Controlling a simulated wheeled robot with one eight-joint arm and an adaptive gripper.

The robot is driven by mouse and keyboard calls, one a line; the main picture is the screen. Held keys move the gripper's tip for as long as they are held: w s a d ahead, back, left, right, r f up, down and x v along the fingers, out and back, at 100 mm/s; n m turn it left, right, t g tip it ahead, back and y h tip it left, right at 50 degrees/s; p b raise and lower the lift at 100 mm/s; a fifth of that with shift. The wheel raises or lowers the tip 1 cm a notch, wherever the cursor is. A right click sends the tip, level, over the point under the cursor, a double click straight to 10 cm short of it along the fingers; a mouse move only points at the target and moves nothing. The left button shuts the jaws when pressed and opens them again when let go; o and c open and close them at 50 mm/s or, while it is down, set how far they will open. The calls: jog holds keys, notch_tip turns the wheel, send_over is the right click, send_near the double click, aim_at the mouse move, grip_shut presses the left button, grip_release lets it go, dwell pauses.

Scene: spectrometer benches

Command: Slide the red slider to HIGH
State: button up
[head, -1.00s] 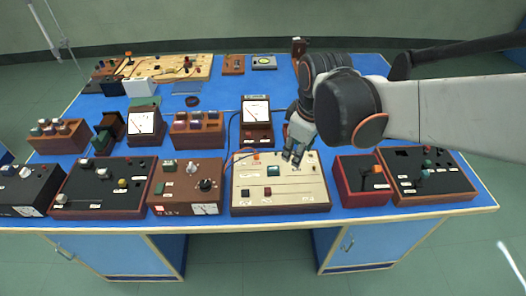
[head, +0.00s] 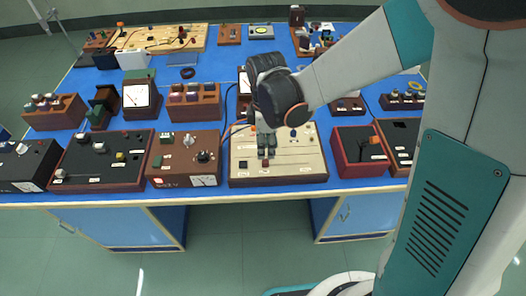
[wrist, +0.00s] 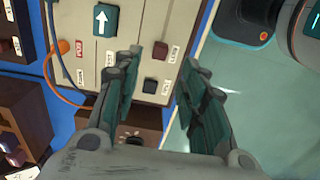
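The red slider (head: 265,163) is a small dark red block near the front of the cream panel (head: 300,172). In the wrist view the red slider (wrist: 160,50) appears in the gap between my fingertips, beside a small white label too small to read. My gripper (head: 267,152) points down over the panel, just behind the slider in the head view. In the wrist view my gripper (wrist: 165,62) is open with a wide gap, and no contact with the slider shows. My fingers and wrist hide part of the panel.
A brown box (head: 180,170) and a red box (head: 345,155) flank the panel.

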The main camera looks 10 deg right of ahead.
aim_at(266, 161)
notch_tip(266, 161, down, 8)
jog(key=shift+r+b, duration=0.25)
jog(key=shift+b, duration=0.85)
grip_shut()
